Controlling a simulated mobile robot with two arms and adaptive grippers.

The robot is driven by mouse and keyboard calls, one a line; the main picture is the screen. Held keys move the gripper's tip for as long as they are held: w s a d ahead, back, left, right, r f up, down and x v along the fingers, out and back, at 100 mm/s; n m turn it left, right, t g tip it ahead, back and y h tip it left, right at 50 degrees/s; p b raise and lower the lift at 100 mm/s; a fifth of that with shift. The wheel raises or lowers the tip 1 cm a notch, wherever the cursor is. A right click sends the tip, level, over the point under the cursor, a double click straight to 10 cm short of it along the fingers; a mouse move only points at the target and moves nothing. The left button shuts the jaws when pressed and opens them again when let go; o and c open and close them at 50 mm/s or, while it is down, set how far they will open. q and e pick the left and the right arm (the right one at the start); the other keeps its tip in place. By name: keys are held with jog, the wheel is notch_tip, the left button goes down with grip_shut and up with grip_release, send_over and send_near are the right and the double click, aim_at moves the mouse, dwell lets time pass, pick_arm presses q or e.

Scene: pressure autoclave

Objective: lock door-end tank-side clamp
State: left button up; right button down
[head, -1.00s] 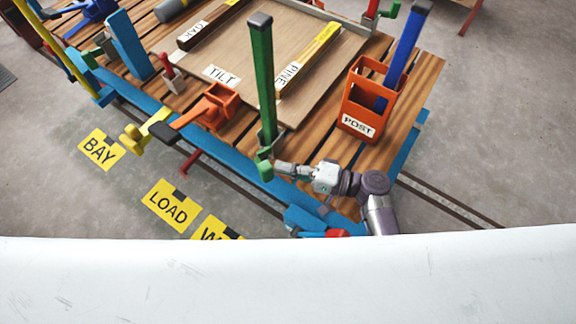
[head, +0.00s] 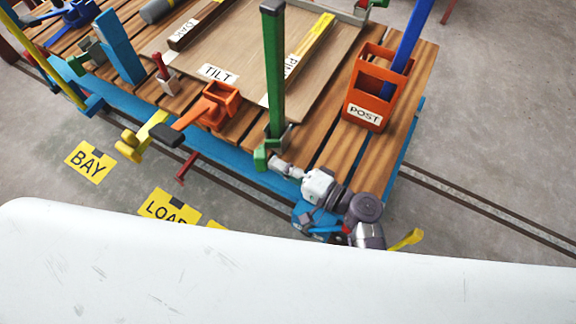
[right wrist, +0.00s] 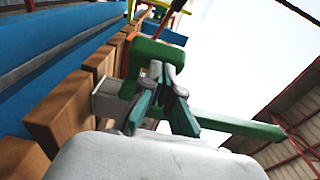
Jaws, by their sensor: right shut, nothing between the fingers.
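The green post (head: 273,75) stands upright at the near edge of the slatted wooden cart, with a green clamp piece (head: 262,157) at its foot. My right gripper (head: 277,163) is at the post's foot, close beside the clamp piece. In the right wrist view the shut fingers (right wrist: 163,70) point at the green clamp block (right wrist: 157,54), and the green post (right wrist: 235,126) runs off to the right. I cannot tell whether the fingertips touch the green part. Nothing is seen between them. My left gripper is not in view.
An orange holder labelled POST (head: 367,115) holds a blue post (head: 412,35). A board labelled TILT (head: 240,95) lies on the slats. A large white curved surface (head: 280,280) fills the foreground.

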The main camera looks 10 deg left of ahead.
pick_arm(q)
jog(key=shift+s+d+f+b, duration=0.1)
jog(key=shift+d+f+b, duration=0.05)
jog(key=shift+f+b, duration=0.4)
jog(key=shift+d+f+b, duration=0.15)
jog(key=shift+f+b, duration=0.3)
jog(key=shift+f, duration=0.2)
pick_arm(e)
jog(key=shift+a+m+t+h, duration=0.5)
jog(key=shift+a+m+t, duration=0.2)
jog(key=shift+a+t, duration=0.3)
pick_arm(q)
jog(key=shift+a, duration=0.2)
pick_arm(e)
jog(key=shift+w+a, duration=0.1)
jog(key=shift+a, duration=0.05)
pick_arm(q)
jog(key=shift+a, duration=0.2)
pick_arm(e)
jog(key=v, duration=1.2)
